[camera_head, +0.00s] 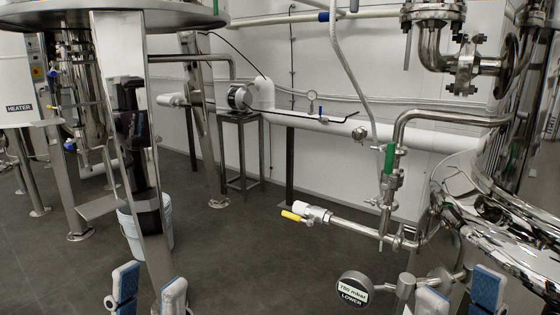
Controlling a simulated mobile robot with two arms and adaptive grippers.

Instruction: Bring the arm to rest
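My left gripper (149,291) shows at the bottom left, its two blue and grey fingertips apart with nothing between them. My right gripper (459,295) shows at the bottom right, its fingertips also apart. A steel pipe fitting near the gauge lies behind it in the picture; I cannot tell how close it is. Only the fingertips show; the rest of both arms is out of view.
A round gauge (354,290) marked LOWER and a yellow-handled valve (293,216) stand left of the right gripper. A shiny steel tank (510,215) fills the right. A steel leg (133,130) and white bucket (131,238) stand at left. The middle floor (245,255) is clear.

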